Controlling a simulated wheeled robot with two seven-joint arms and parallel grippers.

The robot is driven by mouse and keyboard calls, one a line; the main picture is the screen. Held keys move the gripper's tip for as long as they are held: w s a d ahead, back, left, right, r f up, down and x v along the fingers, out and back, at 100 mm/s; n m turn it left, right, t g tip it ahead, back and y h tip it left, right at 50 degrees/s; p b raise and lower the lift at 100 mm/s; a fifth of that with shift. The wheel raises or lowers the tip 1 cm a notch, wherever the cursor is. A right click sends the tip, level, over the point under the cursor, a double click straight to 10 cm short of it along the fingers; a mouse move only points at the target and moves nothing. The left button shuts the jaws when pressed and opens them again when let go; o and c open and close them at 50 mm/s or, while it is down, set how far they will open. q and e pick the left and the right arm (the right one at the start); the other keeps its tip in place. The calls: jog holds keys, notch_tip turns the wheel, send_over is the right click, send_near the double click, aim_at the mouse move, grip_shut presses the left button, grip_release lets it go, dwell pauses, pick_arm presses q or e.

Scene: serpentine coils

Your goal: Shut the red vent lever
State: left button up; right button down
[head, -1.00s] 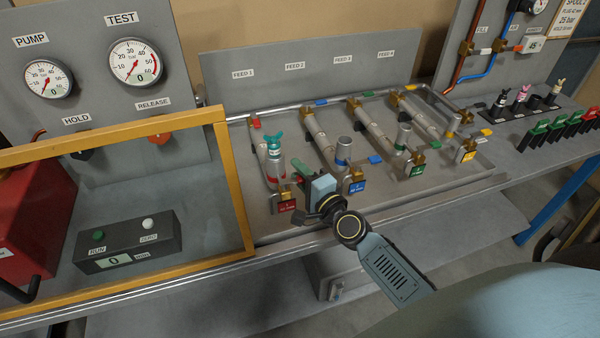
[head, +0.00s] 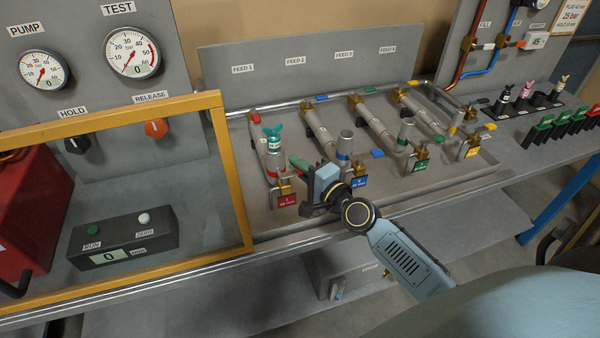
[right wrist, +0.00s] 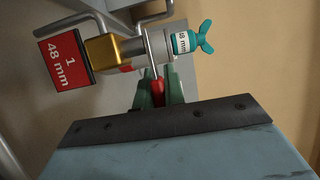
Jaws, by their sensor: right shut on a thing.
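My right gripper (head: 297,165) is beside the feed 1 valve in the head view. In the right wrist view its green fingers (right wrist: 158,90) are shut on the red grip of the vent lever (right wrist: 157,87). A thin metal rod runs from this grip towards the brass valve body (right wrist: 109,49). The grip is mostly hidden between the fingers, and I cannot make it out in the head view. A red tag marked 1, 48 mm (right wrist: 62,61) hangs at the valve; it also shows in the head view (head: 285,201). My left gripper is not in view.
A teal winged plug (head: 273,136) tops the feed 1 stub, close to my fingers. Blue, green and yellow tagged valves stand to the right in the grey tray (head: 400,190). A yellow-framed clear guard (head: 232,185) stands close on the left.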

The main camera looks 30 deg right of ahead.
dwell(0.3)
jog(key=c, duration=1.5)
grip_release()
jog(key=shift+s+d+b, duration=0.4)
jog(key=shift+s+b, duration=0.15)
jog(key=shift+s, duration=1.65)
jog(key=shift+s+d+b, duration=0.35)
jog(key=shift+s+b, duration=0.25)
jog(key=shift+s, duration=1.55)
jog(key=shift+s+d+b, duration=0.4)
jog(key=shift+s+b, duration=0.15)
jog(key=shift+s, duration=1.65)
